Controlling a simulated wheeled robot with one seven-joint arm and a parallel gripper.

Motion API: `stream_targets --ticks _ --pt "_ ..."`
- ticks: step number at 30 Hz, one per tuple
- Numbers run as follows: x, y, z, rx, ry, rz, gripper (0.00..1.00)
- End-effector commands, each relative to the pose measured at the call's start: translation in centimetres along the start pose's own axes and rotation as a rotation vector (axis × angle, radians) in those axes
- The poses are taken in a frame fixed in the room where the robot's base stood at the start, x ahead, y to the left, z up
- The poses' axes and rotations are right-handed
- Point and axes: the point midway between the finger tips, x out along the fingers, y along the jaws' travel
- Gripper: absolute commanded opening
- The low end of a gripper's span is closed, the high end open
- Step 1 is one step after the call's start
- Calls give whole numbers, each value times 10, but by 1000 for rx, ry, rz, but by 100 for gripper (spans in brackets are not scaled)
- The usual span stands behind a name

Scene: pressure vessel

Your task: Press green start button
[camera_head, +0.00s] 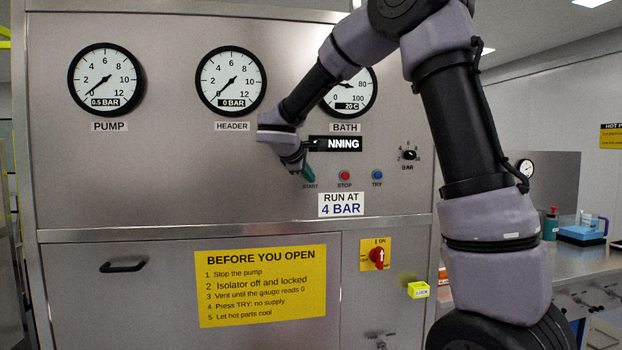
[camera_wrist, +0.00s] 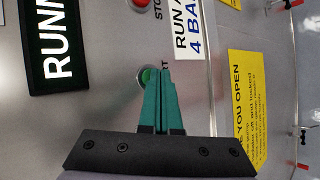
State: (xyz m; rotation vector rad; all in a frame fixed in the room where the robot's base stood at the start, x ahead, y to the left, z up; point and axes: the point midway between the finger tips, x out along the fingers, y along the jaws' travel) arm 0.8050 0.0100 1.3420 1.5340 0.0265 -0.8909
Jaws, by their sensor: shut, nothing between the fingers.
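The green start button (camera_wrist: 147,75) shows in the wrist view, partly covered by my fingertips. My gripper (camera_wrist: 161,75) is shut and empty, its teal fingers at the button; I cannot tell whether they touch or press it.
The red STOP button (camera_head: 345,175) and blue TRY button (camera_head: 377,174) sit to the right, with the BAR knob (camera_head: 410,155) beyond. Below are the RUN AT 4 BAR sign (camera_head: 341,205) and red isolator switch (camera_head: 376,255). Gauges line the panel above.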

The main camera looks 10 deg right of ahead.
Motion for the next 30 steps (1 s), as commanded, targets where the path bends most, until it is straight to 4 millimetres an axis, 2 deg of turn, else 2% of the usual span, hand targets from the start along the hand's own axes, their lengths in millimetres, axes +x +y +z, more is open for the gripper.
stream_targets --ticks 25,30 --pt "-6 -4 4 0 0 0 0" --pt "-13 -9 9 0 1 0 0"
